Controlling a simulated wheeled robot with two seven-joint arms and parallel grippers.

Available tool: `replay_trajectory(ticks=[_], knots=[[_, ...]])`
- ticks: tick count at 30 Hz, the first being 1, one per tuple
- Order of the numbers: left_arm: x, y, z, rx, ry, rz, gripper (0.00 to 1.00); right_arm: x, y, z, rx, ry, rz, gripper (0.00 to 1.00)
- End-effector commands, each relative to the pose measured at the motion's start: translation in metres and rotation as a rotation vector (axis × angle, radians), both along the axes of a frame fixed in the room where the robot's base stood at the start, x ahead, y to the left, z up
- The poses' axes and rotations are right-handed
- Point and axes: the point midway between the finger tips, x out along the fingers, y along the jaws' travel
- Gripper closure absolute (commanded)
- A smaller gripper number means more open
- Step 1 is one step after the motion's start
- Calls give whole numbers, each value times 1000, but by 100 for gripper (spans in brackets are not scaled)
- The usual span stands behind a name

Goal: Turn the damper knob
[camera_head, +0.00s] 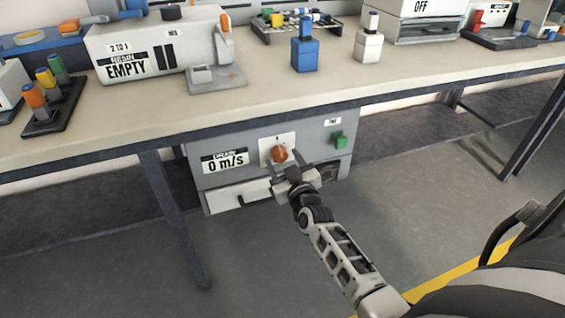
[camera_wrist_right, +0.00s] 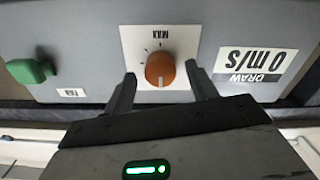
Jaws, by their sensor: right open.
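The damper knob is an orange round knob (camera_head: 280,154) on a white plate on the front of a grey unit (camera_head: 230,140) under the bench. In the right wrist view the knob (camera_wrist_right: 160,69) shows a pale line pointing to the bottom of the picture, with marks and a MAX label on its plate. My right gripper (camera_head: 293,170) is open at the knob. In the right wrist view its two fingers (camera_wrist_right: 162,82) stand left and right of the knob, with a gap on each side. My left gripper is not in view.
A "0 m/s" display (camera_head: 225,161) and a green knob (camera_head: 339,140) flank the orange knob. A white drawer with a dark handle (camera_head: 240,198) sits below. The bench top (camera_head: 290,88) overhangs the unit, and a table leg (camera_head: 175,220) stands to the left.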

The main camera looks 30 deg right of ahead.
Motion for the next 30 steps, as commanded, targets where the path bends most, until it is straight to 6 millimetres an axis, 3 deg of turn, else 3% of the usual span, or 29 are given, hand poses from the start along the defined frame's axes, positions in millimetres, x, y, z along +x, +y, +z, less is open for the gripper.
replay_trajectory(ticks=[4, 13, 14, 18, 19, 30], knots=[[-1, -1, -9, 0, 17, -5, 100, 11, -2, -1, -1, 0, 1, 43], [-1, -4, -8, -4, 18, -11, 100, 13, -3, 0, -1, 0, 1, 43], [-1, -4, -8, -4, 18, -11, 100, 13, -3, 0, -1, 0, 1, 45], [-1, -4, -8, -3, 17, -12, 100, 13, -3, 0, -1, 0, 1, 84], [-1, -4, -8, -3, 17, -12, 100, 13, -3, 0, -1, 0, 1, 88], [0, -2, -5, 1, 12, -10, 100, 13, -3, 1, 45, -11, 1, 87]])
